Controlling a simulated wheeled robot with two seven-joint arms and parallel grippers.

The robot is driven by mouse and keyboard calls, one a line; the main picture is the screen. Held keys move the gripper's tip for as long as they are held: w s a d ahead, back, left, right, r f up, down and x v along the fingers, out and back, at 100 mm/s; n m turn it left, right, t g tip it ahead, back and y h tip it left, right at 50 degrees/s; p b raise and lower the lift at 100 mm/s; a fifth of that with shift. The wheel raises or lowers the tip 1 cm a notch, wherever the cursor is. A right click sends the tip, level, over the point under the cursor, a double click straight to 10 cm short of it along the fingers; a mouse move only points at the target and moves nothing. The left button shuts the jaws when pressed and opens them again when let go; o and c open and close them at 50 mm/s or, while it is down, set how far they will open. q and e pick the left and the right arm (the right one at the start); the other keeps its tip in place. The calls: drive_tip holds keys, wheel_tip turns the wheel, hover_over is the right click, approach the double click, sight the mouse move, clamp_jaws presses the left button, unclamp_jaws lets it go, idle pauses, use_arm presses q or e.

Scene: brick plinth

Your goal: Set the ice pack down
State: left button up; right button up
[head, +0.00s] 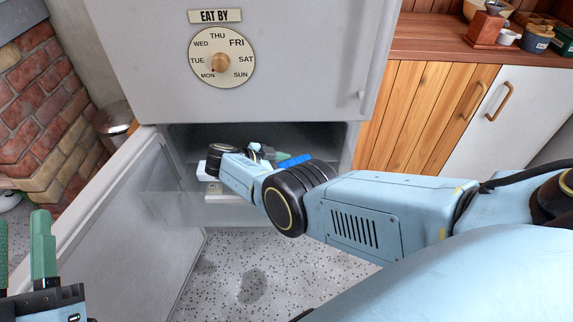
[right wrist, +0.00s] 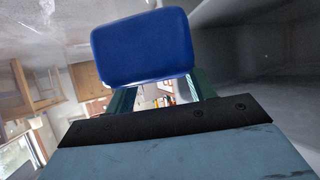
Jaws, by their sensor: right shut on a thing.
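The blue ice pack (head: 294,161) is in the open lower compartment of the fridge (head: 345,140), partly hidden behind my right arm. It fills the upper middle of the right wrist view (right wrist: 143,47) as a rounded blue block. My right gripper (head: 265,152) is inside the compartment and shut on the ice pack; its green fingers show at both sides of the pack in the right wrist view (right wrist: 162,95). I cannot tell whether the pack touches a shelf. My left gripper (head: 22,245) is open and empty at the lower left, away from the fridge.
The fridge door (head: 150,215) stands open on the left. A round day dial (head: 221,58) is on the upper door. A wooden counter (head: 430,40) with pots is at right. Speckled floor (head: 250,265) lies below.

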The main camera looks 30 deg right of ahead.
drive_tip(key=o, duration=1.2)
drive_tip(key=shift+f, duration=0.1)
use_arm(q)
drive_tip(key=shift+s+r, duration=0.2)
drive_tip(key=shift+r, duration=0.15)
use_arm(e)
drive_tip(key=shift+r, duration=0.25)
drive_tip(key=shift+r+p, duration=0.4)
drive_tip(key=shift+p, duration=0.15)
drive_tip(key=v, duration=0.3)
drive_tip(key=shift+a, duration=0.2)
use_arm(q)
drive_tip(key=shift+s+a+r+t+b, duration=0.15)
drive_tip(key=shift+s+r+t+b, duration=0.2)
drive_tip(key=shift+t+b, duration=0.55)
use_arm(e)
drive_tip(key=shift+v, duration=4.3)
